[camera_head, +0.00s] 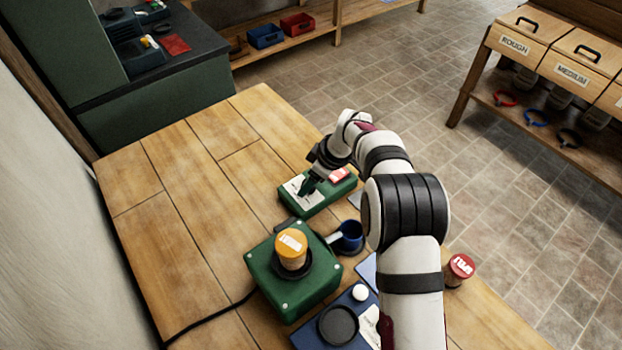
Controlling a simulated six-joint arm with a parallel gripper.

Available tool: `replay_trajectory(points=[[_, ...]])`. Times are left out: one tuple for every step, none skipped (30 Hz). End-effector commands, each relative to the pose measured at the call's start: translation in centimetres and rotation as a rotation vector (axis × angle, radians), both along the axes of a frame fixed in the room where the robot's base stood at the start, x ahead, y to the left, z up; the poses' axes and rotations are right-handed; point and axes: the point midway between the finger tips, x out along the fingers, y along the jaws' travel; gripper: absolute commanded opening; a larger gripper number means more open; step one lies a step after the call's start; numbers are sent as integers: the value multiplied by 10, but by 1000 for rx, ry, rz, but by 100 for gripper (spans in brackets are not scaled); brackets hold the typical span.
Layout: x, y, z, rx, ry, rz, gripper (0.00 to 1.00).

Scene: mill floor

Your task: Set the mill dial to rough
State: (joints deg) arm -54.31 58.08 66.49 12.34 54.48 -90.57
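A low green box (326,203) lies on the wooden table. My gripper (309,184) points down over the white plate, close to a small dark green part there. Its fingers are small and dark, so I cannot tell whether they are open, shut or touching that part. The dial's setting is not readable.
A dark blue cup (349,234) stands beside the machine. The table's left side is clear.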

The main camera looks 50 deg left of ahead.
Motion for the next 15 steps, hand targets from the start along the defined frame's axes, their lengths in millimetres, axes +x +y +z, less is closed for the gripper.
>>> replay_trajectory(points=[[0, 0, 2, 0, -1, 0, 67], [1, -1, 4, 1, 0, 0, 67], [2, -2, 8, 2, -1, -1, 67], [3, -4, 13, 3, -2, -1, 67], [4, -6, 18, 3, -1, -2, 67], [5, -10, 28, 3, -2, -2, 67], [7, -12, 36, 4, -3, -2, 67], [8, -16, 45, 4, -2, -2, 67], [10, -21, 58, 4, -3, -3, 67], [12, -24, 67, 4, -4, -2, 67], [13, -28, 76, 5, -3, -2, 67], [15, -33, 88, 3, -3, -2, 67], [17, -36, 97, 4, -3, -2, 67], [18, -39, 104, 3, -2, -2, 67], [20, -43, 114, 2, -3, -2, 67]])
